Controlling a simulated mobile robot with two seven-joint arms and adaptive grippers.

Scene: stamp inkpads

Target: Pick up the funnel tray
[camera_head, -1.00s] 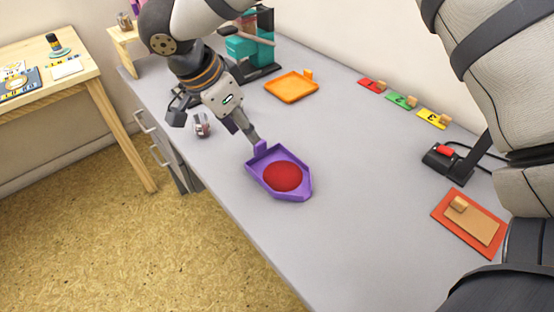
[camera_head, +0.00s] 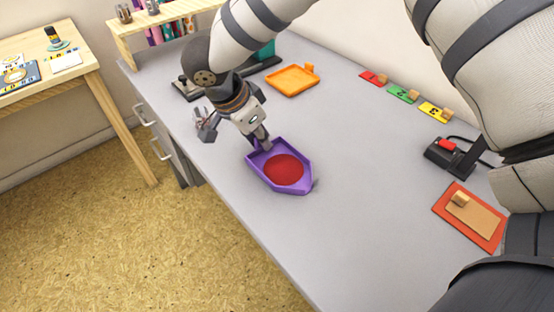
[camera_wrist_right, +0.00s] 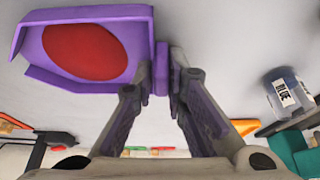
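The purple funnel tray (camera_head: 299,188) rests on the grey table in the head view, with red material (camera_head: 284,169) in it. It also shows at the upper left of the right wrist view (camera_wrist_right: 32,42). My right gripper (camera_head: 264,146) is at the tray's back end, where its handle is. In the right wrist view the fingers (camera_wrist_right: 163,78) are close together on both sides of the purple handle (camera_wrist_right: 162,54) and appear shut on it. In the head view the gripper hides most of the handle. My left gripper is not in view.
An orange tray (camera_head: 293,80) lies farther back. Numbered cards (camera_head: 403,94) line the wall. A dark device with a red button (camera_head: 447,144) and an orange-red pad (camera_head: 440,207) are at the right. A bottle marked BLUE (camera_wrist_right: 284,96) is near the gripper. The table's front is clear.

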